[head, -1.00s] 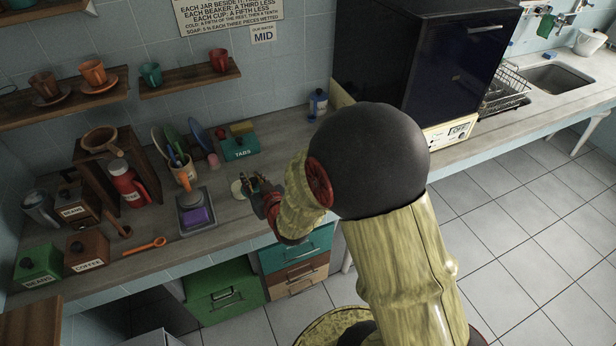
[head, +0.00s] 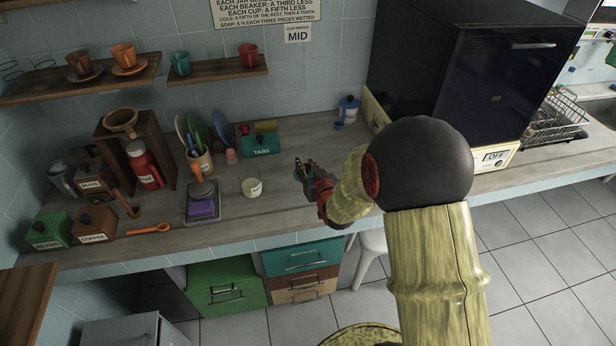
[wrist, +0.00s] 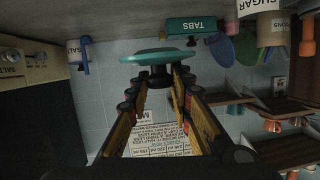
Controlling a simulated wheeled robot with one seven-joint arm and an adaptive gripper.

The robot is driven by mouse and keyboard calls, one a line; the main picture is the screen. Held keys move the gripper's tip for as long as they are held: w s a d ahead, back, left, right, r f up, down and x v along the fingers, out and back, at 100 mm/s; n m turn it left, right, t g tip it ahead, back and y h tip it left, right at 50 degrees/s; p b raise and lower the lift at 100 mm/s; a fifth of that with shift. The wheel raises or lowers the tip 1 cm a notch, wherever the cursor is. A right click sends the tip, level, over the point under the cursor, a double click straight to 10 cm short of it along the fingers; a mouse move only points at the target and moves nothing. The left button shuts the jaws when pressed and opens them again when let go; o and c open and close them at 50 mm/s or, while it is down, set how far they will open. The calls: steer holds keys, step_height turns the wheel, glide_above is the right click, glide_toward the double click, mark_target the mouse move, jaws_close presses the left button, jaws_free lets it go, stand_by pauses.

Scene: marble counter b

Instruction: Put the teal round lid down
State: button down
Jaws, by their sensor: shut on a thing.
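My gripper (wrist: 160,85) is shut on the knob of the teal round lid (wrist: 155,57), which shows as a thin disc beyond the fingertips in the wrist view, where the scene appears upside down. In the head view my gripper (head: 308,172) is over the clear counter to the right of a white open jar (head: 252,188). The lid is hard to make out there, and I cannot tell its height above the counter. The jar labelled SUGAR also shows in the wrist view (wrist: 258,7).
The teal TABS box (head: 262,146) stands behind the jar, and the SALT jar (head: 348,110) stands at the back right. The counter (head: 290,215) around my gripper is mostly bare.

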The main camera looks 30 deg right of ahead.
steer(key=w+d+f, duration=0.1)
steer(key=f, duration=0.1)
steer(key=w+d+f+b, duration=0.1)
steer(key=w+f, duration=0.1)
steer(key=w+d+f+b, duration=0.1)
steer(key=w+f, duration=0.1)
steer(key=shift+w+d+f, duration=0.2)
steer(key=shift+f, duration=0.05)
steer(key=shift+w+f+b, duration=0.1)
steer(key=shift+f+b, duration=0.85)
steer(key=shift+f, duration=0.65)
steer(key=shift+f+b, duration=0.45)
steer(key=shift+f, duration=0.2)
steer(key=c, duration=1.7)
jaws_free()
steer(key=shift+r, duration=0.1)
steer(key=shift+o, duration=0.6)
steer(key=shift+r, duration=0.1)
